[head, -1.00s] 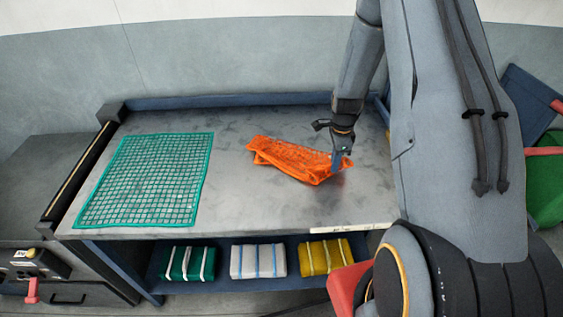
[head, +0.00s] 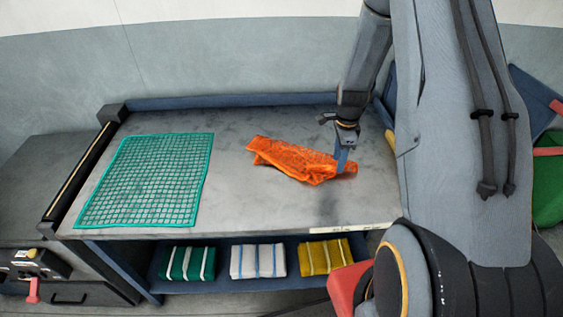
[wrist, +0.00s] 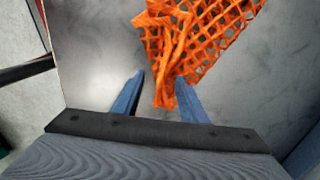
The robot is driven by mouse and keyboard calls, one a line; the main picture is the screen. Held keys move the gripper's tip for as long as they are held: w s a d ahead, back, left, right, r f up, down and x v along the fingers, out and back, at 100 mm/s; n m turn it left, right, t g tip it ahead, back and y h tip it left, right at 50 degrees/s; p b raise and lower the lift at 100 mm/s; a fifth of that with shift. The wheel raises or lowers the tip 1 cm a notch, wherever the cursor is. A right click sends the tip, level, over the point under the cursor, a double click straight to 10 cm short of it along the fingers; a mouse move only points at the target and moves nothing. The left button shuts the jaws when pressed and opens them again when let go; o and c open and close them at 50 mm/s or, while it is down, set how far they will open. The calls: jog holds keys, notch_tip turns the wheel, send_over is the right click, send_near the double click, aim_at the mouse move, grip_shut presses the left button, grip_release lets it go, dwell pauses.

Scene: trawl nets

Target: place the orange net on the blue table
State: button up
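The orange net (head: 292,158) lies crumpled on the grey metal top of the blue-framed table (head: 255,207), right of its middle. My gripper (head: 341,163) points down at the net's right end. In the wrist view my gripper (wrist: 158,84) has its two blue fingers well apart. A narrow bunched end of the orange net (wrist: 175,60) reaches between them, close to the right finger, with a gap at the left one. Whether the right finger touches the net is unclear.
A green net (head: 150,182) lies spread flat on the left of the tabletop. Green, white and yellow bundles (head: 258,261) sit on the shelf below. A raised blue edge (head: 225,100) runs along the back. Bare tabletop lies between the nets and in front.

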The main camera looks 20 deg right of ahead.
notch_tip(320, 180, up, 7)
jog(key=s+d, duration=0.1)
jog(key=d, duration=0.1)
jog(key=shift+s+d, duration=0.25)
jog(key=shift+s, duration=0.05)
jog(key=shift+d+f, duration=0.1)
jog(key=shift+f, duration=0.1)
jog(key=c, duration=0.6)
jog(key=f, duration=0.1)
jog(key=d+f, duration=0.1)
jog(key=f, duration=0.3)
jog(key=shift+w+d, duration=0.2)
jog(key=shift+w, duration=0.1)
grip_shut()
jog(key=shift+f, duration=0.35)
jog(key=shift+f+b, duration=0.1)
jog(key=shift+b, duration=0.2)
jog(key=shift+f+b, duration=1.25)
jog(key=shift+f, duration=0.8)
